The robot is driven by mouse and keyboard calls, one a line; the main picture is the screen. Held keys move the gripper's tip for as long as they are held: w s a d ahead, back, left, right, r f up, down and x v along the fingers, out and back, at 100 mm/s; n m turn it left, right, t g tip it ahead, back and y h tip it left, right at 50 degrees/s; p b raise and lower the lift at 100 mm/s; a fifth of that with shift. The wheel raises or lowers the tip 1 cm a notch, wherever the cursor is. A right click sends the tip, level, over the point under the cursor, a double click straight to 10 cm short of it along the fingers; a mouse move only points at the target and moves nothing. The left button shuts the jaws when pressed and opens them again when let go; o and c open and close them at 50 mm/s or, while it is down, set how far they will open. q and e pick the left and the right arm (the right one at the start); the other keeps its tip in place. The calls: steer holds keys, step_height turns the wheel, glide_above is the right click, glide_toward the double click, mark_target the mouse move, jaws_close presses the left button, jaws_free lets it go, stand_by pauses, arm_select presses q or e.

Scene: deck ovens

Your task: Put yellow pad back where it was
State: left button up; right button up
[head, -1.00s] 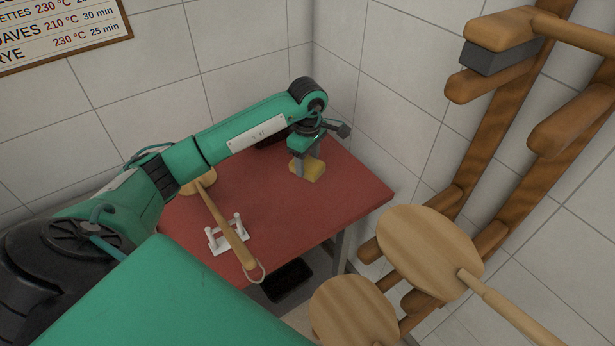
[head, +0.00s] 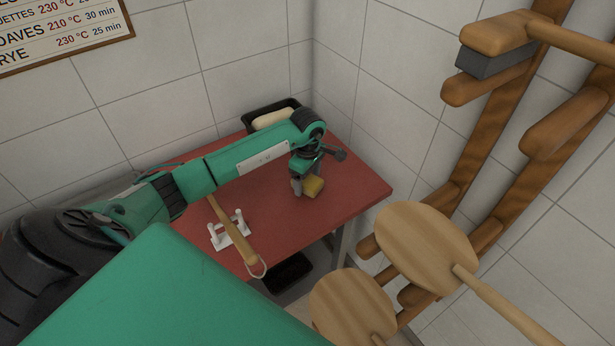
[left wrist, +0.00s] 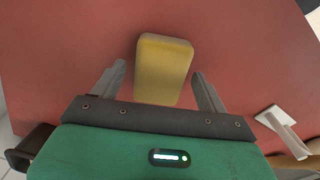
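The yellow pad (head: 314,187) is a small block on the red table (head: 345,200), toward its right side. It also shows in the left wrist view (left wrist: 164,70), between the two grey fingers with a gap on each side. My left gripper (head: 307,184) points down at the pad. Its fingers are spread and do not appear to grip the pad; they hide part of it in the head view. My right gripper is in neither view.
A wooden-handled tool (head: 230,228) rests on a white stand (head: 218,240), left of the pad. A dark tray (head: 250,118) holding a pale loaf-like thing (head: 272,119) is at the back. Wooden peels (head: 425,245) hang at right. The table's front right is clear.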

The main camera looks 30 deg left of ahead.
mark_target(307, 179)
arm_select(q)
step_height(307, 179, up, 12)
steer(key=b, duration=0.3)
steer(key=shift+b, duration=0.3)
stand_by(0.5)
